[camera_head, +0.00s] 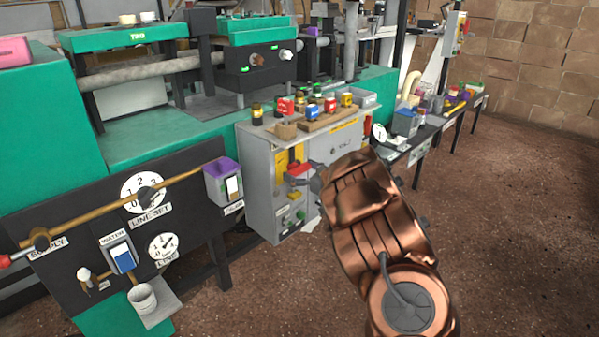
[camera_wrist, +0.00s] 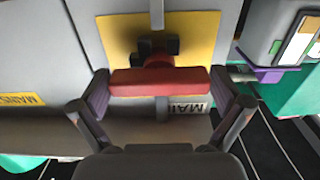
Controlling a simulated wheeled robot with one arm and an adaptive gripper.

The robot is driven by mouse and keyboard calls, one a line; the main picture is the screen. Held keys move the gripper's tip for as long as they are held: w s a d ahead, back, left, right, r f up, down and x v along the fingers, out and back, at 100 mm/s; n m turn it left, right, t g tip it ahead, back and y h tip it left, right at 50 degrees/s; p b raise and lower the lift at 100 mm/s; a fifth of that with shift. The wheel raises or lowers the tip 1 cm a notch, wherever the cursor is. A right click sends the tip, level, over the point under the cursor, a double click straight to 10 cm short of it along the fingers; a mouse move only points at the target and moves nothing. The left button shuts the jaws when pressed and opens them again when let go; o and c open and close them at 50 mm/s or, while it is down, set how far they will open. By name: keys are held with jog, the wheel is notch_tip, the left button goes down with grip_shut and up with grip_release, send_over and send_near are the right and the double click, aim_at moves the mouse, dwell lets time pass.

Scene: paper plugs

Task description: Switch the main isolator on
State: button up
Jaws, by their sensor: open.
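The main isolator is a red bar handle (camera_wrist: 160,83) on a yellow plate (camera_wrist: 120,35) on a grey cabinet. In the wrist view the bar lies crosswise, with a dark piece behind its middle. A label reading MAIN, partly hidden, shows just below it. My gripper (camera_wrist: 158,86) is open, one finger near each end of the bar; I cannot tell whether either finger touches it. In the head view the red handle (camera_head: 299,170) shows on the cabinet front, with my gripper (camera_head: 297,182) right at it and partly hiding it.
A dark gauge panel (camera_head: 190,205) with a purple-topped box (camera_head: 222,180) stands to the left. Open floor (camera_head: 510,220) lies to the right.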

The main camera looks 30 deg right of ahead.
jog(key=c, duration=1.3)
